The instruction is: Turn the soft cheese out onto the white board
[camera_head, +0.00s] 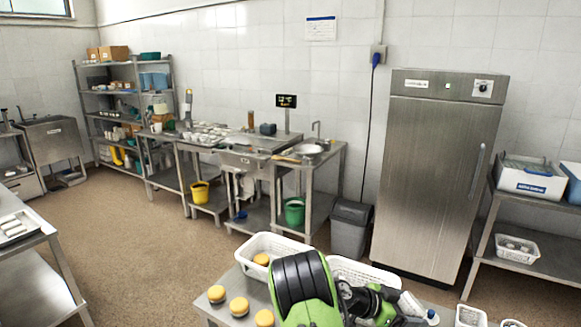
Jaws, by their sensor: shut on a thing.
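My gripper (408,304) is at the bottom, right of my green and black arm, over the near table. It is small and partly hidden by the arm. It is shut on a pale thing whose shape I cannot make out. I cannot tell whether this is the soft cheese or its basket. Yellow-topped round pieces (239,306) stand on the left part of the table, and another (262,259) is in a white perforated basket (290,242). A second white basket (350,265) is behind my arm. I cannot make out the white board.
The near steel table (243,286) fills the bottom middle. Small white baskets (470,316) stand at its right. Beyond are a steel cabinet (435,170), a grey bin (350,230), a steel bench with a sink (250,155) and shelving (125,62). The brown floor at left is clear.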

